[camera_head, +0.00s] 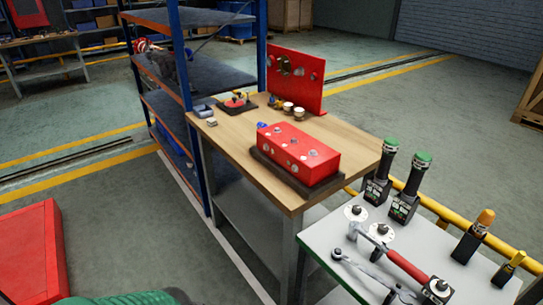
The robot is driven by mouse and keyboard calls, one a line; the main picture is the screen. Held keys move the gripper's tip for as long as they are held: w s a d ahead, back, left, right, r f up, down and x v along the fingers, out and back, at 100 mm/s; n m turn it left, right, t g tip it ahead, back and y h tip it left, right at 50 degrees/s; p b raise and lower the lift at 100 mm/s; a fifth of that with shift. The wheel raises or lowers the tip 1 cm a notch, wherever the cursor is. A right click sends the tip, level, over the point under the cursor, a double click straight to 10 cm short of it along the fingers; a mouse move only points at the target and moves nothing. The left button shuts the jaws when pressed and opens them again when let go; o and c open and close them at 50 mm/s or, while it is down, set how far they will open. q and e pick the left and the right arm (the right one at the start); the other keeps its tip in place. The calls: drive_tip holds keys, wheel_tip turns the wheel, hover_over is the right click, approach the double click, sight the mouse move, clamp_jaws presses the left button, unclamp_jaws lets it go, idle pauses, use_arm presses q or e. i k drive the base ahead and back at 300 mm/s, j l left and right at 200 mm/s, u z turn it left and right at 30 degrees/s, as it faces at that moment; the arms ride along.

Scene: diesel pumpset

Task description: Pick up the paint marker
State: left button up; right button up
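A slim yellow-tipped item (515,259) stands tilted in a small dark holder at the right end of the grey tool table (318,236); it looks like the paint marker, but its label is too small to read. Beside it, a thicker item with an orange top (486,217) stands in another dark holder, and I cannot rule it out as the marker. Neither gripper shows in the head view.
Two green-capped tools (420,160) stand upright in holders on the tool table. A red-handled wrench (402,262), a ratchet (365,271) and round discs (356,212) lie nearby. A wooden bench (232,137) holds a red block (299,154). A blue shelf rack (200,75) stands left.

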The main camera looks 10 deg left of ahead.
sight(520, 256)
drive_tip(key=z, duration=1.55)
drive_tip(key=l+z, duration=0.2)
drive_tip(key=l, duration=0.15)
